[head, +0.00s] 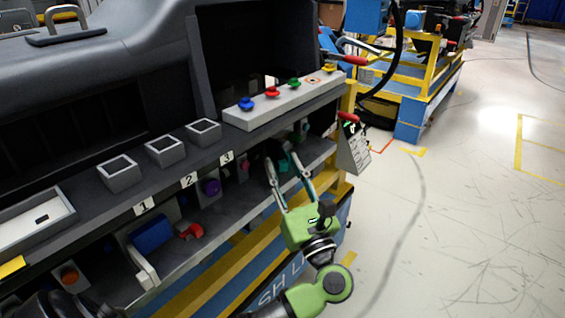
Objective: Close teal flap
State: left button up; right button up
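The teal flap (283,165) appears as a small teal patch on the lower part of the dashboard module, at the far end of the lower shelf. It is partly hidden by my fingers, so I cannot tell how far it stands open. The fingertips are up at the shelf, one on each side of the teal patch. I cannot tell whether they touch it.
Above is a ledge with several coloured knobs (270,92) and three square grey sockets (164,150). On the lower shelf are a purple knob (211,187), a red part (191,232) and a blue block (152,234). A hanging tag (353,147) is at the right end. Open floor lies right.

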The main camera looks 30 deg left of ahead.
pick_arm(q)
jog(key=shift+w+a+r, duration=0.2)
jog(key=shift+w+a, duration=0.05)
jog(key=shift+a, duration=0.15)
grip_shut()
jog(key=shift+f, duration=0.1)
dwell(0.4)
